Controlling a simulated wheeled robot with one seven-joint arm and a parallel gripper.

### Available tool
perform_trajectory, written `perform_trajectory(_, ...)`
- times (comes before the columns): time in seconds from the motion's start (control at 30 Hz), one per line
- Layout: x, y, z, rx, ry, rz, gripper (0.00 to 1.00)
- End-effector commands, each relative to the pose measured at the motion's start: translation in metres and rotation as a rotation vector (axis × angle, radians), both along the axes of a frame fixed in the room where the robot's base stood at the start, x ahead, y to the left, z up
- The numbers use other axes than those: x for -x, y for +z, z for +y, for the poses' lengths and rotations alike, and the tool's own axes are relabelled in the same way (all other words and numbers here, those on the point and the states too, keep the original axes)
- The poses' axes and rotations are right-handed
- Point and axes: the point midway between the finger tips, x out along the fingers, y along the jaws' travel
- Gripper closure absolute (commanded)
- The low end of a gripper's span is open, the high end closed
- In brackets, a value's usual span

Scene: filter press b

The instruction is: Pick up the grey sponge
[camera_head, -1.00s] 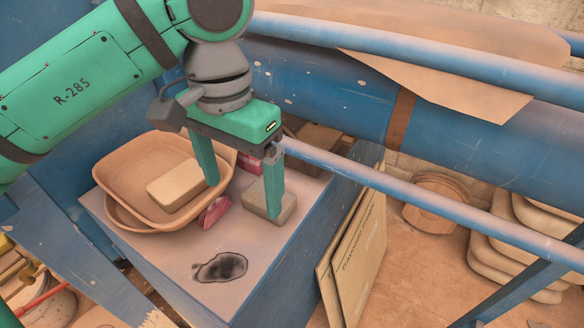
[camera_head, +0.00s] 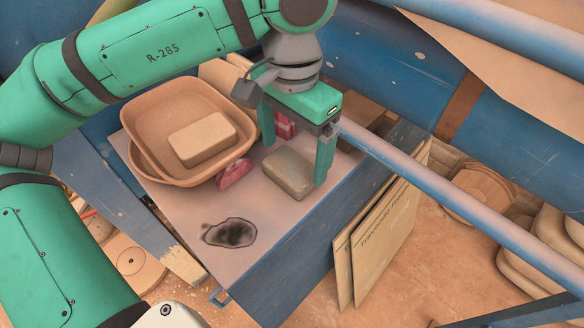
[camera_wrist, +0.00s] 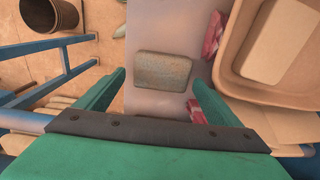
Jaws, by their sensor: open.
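The grey sponge (camera_head: 289,172) is a rounded grey-brown block lying flat on the pale top of a blue stand (camera_head: 282,222). It also shows in the wrist view (camera_wrist: 162,71), in front of and between the two fingers. My gripper (camera_head: 295,155) is open and empty. In the head view one green finger overlaps the sponge's right end and the other is behind it to the left. In the wrist view the fingertips are apart on either side, with a visible gap to the sponge. I cannot tell the exact height of the fingertips over the surface.
Brown stacked trays (camera_head: 150,134) with a tan block (camera_head: 202,138) inside stand left of the sponge. A pink-red object (camera_head: 234,173) lies between them, and another (camera_head: 285,125) is behind. A blue rail (camera_head: 420,175) passes close right of my gripper. A black stain (camera_head: 230,232) marks the front.

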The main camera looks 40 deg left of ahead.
Motion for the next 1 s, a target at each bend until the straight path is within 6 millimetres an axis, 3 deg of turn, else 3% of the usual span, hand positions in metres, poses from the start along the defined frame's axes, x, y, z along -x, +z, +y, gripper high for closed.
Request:
perform_trajectory(0.3,0.001,-0.041,0.004,0.0,0.004,0.002,0.12)
perform_trajectory(0.6,0.001,-0.044,0.003,0.0,0.002,0.0,0.12)
perform_trajectory(0.73,0.001,-0.044,0.003,0.0,0.002,0.0,0.44)
perform_trajectory(1.0,0.0,-0.044,0.003,0.0,0.001,0.0,0.44)
